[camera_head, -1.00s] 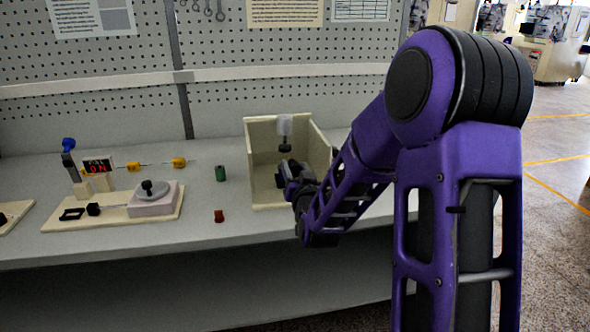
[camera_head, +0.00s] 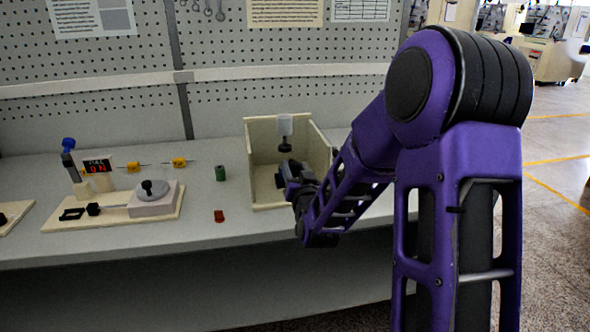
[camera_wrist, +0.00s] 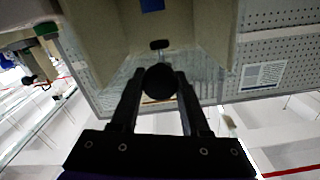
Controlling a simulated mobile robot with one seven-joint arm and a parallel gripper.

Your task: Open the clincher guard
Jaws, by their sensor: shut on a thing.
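The cream clincher box (camera_head: 266,200) stands at the back right of the bench, open at the top in the head view. In the wrist view, a clear panel (camera_wrist: 208,75), which looks like the guard, spans the box's opening between cream walls. A round black knob (camera_wrist: 160,83) sits in front of it. My gripper (camera_wrist: 160,76) is shut on the knob, one finger on each side. In the head view my gripper (camera_head: 287,174) is at the box's front, and its grip there is too small to make out. I cannot tell how far the guard is open.
A white cylinder on a black piece (camera_head: 285,128) is inside the box. To its left stand a green cylinder (camera_head: 220,173) and a red piece (camera_head: 219,216).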

